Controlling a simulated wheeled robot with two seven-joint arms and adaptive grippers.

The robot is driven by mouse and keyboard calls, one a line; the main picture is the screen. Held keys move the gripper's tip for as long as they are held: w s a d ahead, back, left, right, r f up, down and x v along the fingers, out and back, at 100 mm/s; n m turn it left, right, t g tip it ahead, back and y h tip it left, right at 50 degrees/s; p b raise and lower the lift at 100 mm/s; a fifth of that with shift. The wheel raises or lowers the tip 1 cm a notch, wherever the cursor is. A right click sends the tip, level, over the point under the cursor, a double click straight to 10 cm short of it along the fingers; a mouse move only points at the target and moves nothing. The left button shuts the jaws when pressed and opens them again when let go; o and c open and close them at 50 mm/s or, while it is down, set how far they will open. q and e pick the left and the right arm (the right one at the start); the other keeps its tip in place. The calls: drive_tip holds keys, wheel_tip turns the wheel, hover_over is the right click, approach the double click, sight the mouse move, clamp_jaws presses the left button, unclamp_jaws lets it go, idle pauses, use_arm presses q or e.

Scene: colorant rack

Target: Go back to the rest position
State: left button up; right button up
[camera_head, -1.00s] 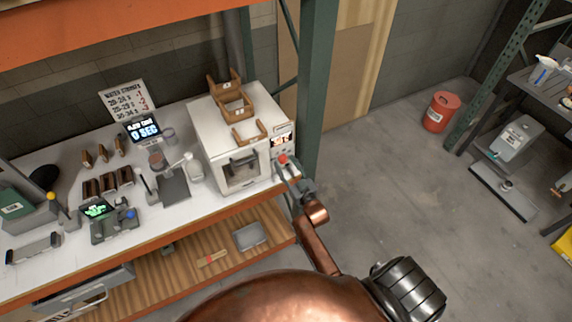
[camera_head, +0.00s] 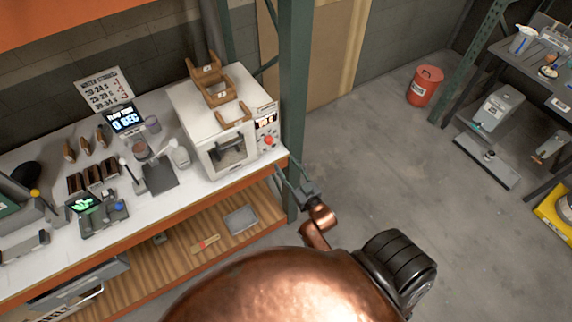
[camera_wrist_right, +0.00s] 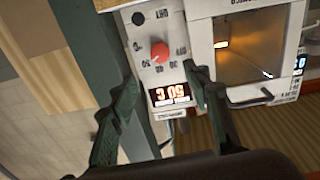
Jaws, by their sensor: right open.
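My right gripper (camera_head: 292,184) is open and empty, just in front of the shelf edge and below and right of the white oven-like machine (camera_head: 189,104). It is apart from the machine's red knob (camera_head: 268,141). In the right wrist view the two dark fingers of my right gripper (camera_wrist_right: 162,92) stand apart, with the red knob (camera_wrist_right: 160,52) and lit display (camera_wrist_right: 171,94) beyond them. The machine's window (camera_wrist_right: 250,45) glows inside. My left gripper is not in view.
A green rack post (camera_head: 294,105) stands close beside my right gripper. The white worktop (camera_head: 165,205) holds a timer (camera_head: 126,119), a scale and several small items. The floor (camera_head: 375,180) to the right is clear up to a red bin (camera_head: 425,86) and dark shelving.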

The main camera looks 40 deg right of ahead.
drive_tip(key=s+a+f+g+y+b, duration=0.1)
drive_tip(key=s+f+g+b, duration=0.2)
drive_tip(key=f, duration=1)
drive_tip(key=s+a+f+g, duration=0.2)
drive_tip(key=s+f, duration=0.4)
drive_tip(key=f, duration=0.7)
drive_tip(key=s+a+f+g+y+b, duration=0.1)
drive_tip(key=s+f+g+b, duration=0.2)
drive_tip(key=f, duration=1)
drive_tip(key=s+f+g+b, duration=0.1)
drive_tip(key=s+f+g, duration=0.2)
drive_tip(key=s+f, duration=0.5)
drive_tip(key=s+f+n+g+b, duration=0.1)
drive_tip(key=s+f+g, duration=0.2)
drive_tip(key=s+f, duration=0.4)
drive_tip(key=s+a+f+n+g+b, duration=0.1)
drive_tip(key=s+f+g, duration=0.2)
drive_tip(key=s+f, duration=0.5)
drive_tip(key=s, duration=1.2)
drive_tip(key=shift+s+f+b, duration=0.2)
drive_tip(key=shift+f+b, duration=0.1)
drive_tip(key=shift+f, duration=0.05)
